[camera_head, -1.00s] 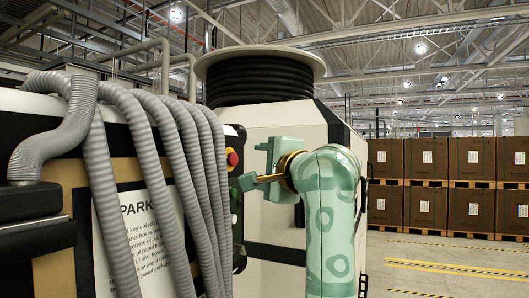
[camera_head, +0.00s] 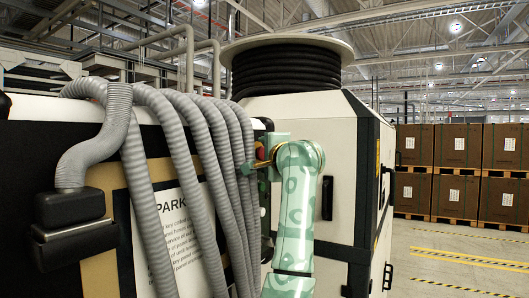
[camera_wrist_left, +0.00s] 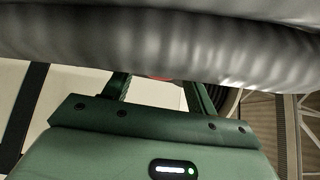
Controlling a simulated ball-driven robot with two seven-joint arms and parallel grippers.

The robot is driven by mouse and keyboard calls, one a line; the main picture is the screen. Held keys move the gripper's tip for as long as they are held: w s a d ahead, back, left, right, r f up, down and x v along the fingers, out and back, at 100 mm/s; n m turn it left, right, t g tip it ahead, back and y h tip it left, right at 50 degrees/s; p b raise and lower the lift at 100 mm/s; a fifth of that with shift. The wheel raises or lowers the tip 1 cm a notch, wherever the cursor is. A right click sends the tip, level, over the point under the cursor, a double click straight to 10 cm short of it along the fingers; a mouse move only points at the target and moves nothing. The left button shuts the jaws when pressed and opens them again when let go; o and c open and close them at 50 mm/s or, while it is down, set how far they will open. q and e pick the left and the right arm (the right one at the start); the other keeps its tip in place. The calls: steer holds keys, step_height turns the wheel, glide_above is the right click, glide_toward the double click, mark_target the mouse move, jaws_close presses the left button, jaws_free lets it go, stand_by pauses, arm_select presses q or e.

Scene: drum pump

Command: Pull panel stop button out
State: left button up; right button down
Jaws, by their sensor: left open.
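The red stop button (camera_head: 260,152) shows as a small patch on the side panel, just right of the grey hoses, mostly hidden by my left gripper. My left gripper (camera_head: 257,164) is at the button, its arm standing to the right of it. In the left wrist view a sliver of the red button (camera_wrist_left: 160,77) shows between the two spread fingers (camera_wrist_left: 157,84). A grey hose covers the fingertips and most of the button there, so I cannot tell whether they touch it. My right gripper is not in view.
Several grey corrugated hoses (camera_head: 180,150) hang over the machine's front, close to my left gripper. A black cable reel (camera_head: 287,72) sits on the white cabinet (camera_head: 345,140). Stacked brown boxes (camera_head: 455,150) stand far right, with open floor before them.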

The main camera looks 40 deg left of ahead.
arm_select(q)
steer(key=shift+w+a, duration=0.1)
jaws_close()
steer(key=shift+w+d+b, duration=0.15)
steer(key=shift+d+b, duration=0.2)
steer(key=shift+d, duration=0.15)
steer(key=shift+c, duration=0.9)
jaws_free()
steer(key=shift+o, duration=0.9)
steer(key=shift+d, duration=0.25)
